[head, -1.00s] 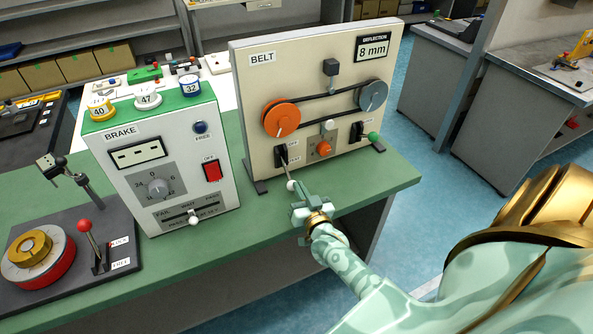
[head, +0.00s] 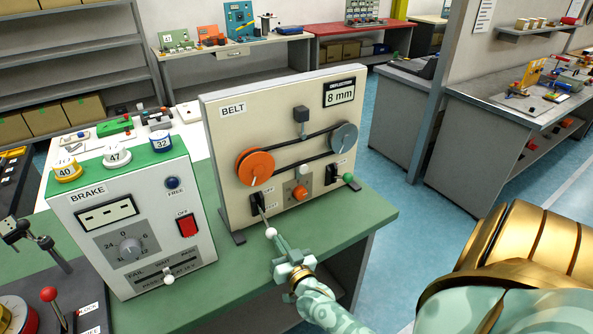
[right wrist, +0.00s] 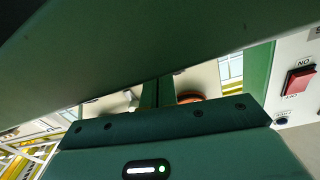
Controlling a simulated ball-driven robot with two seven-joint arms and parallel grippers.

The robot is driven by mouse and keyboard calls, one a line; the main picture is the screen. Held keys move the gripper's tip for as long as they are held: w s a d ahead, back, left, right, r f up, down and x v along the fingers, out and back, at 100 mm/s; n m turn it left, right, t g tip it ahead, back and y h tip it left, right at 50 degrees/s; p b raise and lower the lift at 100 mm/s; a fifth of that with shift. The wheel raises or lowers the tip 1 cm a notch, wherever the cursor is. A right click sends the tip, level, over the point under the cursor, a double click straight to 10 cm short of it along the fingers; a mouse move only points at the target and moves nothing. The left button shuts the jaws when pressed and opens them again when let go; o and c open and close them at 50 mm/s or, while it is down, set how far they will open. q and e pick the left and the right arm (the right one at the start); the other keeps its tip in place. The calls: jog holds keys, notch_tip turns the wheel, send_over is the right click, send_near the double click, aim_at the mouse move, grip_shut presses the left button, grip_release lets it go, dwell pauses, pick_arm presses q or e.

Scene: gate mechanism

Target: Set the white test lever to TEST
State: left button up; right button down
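The white-knobbed lever (head: 271,233) comes out of a black slotted plate (head: 257,203) at the lower left of the BELT panel (head: 288,135). It slants down and outward, and the small labels beside the plate are too small to read. My right gripper (head: 279,244) is at the white knob, just on the near side of it. Its fingers look closed together in the right wrist view (right wrist: 158,94). The whole knob shows beyond the fingertips, and I cannot tell if they touch it. My left gripper is not in view.
The BRAKE box (head: 133,215) stands left of the panel, with its own small white slider knob (head: 169,280). A green-knobbed lever (head: 348,177) and an orange knob (head: 300,193) are right of the white lever. The green bench top (head: 375,212) is clear at the panel's right.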

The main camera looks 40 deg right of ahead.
jog(key=p+v, duration=0.1)
jog(key=v, duration=1.4)
jog(key=shift+s+r, duration=0.25)
jog(key=shift+r, duration=0.05)
